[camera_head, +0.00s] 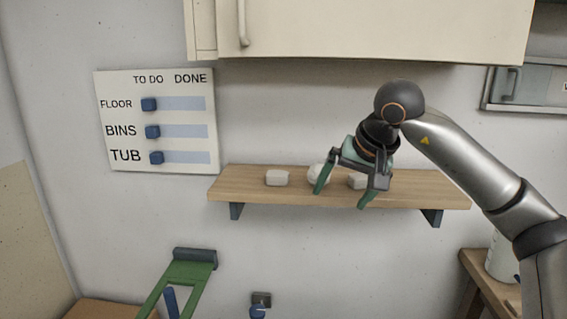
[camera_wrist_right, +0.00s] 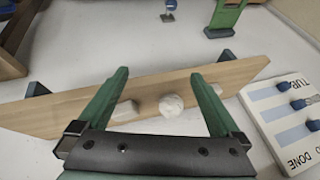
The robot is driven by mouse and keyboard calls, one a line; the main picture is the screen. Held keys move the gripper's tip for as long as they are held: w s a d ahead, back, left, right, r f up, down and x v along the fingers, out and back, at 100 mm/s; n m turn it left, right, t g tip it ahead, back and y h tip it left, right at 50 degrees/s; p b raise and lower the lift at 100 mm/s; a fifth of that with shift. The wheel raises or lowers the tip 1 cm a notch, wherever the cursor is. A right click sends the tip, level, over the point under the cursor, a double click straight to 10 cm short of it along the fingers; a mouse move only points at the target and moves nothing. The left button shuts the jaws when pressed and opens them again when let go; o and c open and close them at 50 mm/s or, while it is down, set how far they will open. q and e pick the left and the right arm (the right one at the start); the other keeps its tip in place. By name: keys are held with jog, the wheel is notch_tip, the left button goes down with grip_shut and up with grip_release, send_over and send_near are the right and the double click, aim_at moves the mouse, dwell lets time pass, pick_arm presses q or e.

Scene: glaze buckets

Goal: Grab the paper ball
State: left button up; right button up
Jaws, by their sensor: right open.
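The paper ball (camera_head: 317,173) is a small, whitish, rounded lump on the wooden wall shelf (camera_head: 240,188), between two pale blocks. In the right wrist view the ball (camera_wrist_right: 171,105) lies between my green fingers in the picture, apart from both. My right gripper (camera_head: 344,190) is open and empty, in front of the shelf and pointing down. One finger covers part of the ball in the head view. It also shows in the right wrist view (camera_wrist_right: 160,76). My left gripper is not in view.
One pale block (camera_head: 276,178) lies left of the ball, another (camera_head: 357,182) right of it, partly behind the gripper. A cupboard (camera_head: 360,30) hangs above the shelf. A to-do board (camera_head: 155,120) is on the wall at left. A green frame (camera_head: 185,275) stands below.

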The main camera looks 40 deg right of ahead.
jog(key=shift+h, duration=0.4)
jog(key=w+d+p, duration=0.1)
jog(key=w, duration=0.2)
jog(key=w+d+r+p, duration=0.1)
jog(key=w+d, duration=0.1)
jog(key=w, duration=0.1)
jog(key=w+d+p, duration=0.1)
jog(key=w, duration=0.2)
jog(key=shift+d+r, duration=0.4)
jog(key=shift+w+d+p, duration=0.15)
jog(key=shift+w+p, duration=0.05)
jog(key=shift+w, duration=0.35)
jog(key=shift+w+d+p, duration=0.15)
jog(key=shift+w+p, duration=0.05)
jog(key=shift+w, duration=0.35)
jog(key=shift+x, duration=1.6)
jog(key=shift+s, duration=0.1)
jog(key=c, duration=1.3)
jog(key=shift+c, duration=0.2)
